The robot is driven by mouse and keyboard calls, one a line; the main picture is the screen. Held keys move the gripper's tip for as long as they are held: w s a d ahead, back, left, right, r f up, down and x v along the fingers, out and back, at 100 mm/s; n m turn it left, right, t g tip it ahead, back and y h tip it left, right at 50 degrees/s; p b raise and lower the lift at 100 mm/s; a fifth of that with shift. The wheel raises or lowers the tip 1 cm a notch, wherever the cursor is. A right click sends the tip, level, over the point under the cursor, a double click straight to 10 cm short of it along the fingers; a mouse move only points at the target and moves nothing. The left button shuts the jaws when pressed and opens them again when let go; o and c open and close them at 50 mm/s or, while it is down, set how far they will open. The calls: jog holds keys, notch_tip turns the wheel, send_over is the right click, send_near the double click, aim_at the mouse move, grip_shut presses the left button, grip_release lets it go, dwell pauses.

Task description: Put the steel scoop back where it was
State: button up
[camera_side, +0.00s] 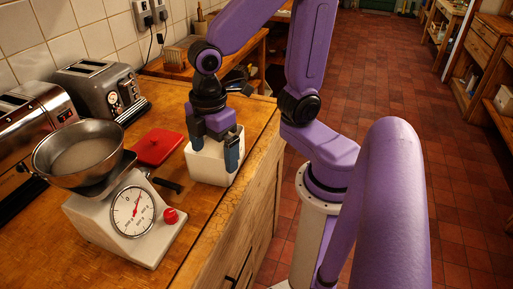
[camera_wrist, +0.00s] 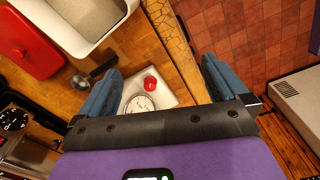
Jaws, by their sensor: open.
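The steel scoop (camera_wrist: 80,82) lies on the wooden counter between the red lid and the kitchen scale. Its dark handle (camera_side: 168,186) shows beside the scale in the side view; its steel end is mostly hidden there. My gripper (camera_side: 214,156) points down over the white container (camera_side: 205,166), with its blue fingers apart and nothing between them. In the wrist view my gripper (camera_wrist: 161,65) is open, and the scoop lies just beyond the left finger. The white container (camera_wrist: 68,35) is open and holds pale grainy contents.
The kitchen scale (camera_side: 125,220) carries a steel bowl (camera_side: 80,150) at the front left. Two toasters (camera_side: 95,88) stand by the tiled wall. The counter edge runs close to the container's right side.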

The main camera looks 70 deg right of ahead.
jog(key=s+d+m, duration=0.1)
jog(key=s+d, duration=0.2)
jog(key=s, duration=0.5)
jog(key=shift+s+r+m, duration=0.15)
jog(key=shift+s+m, duration=0.15)
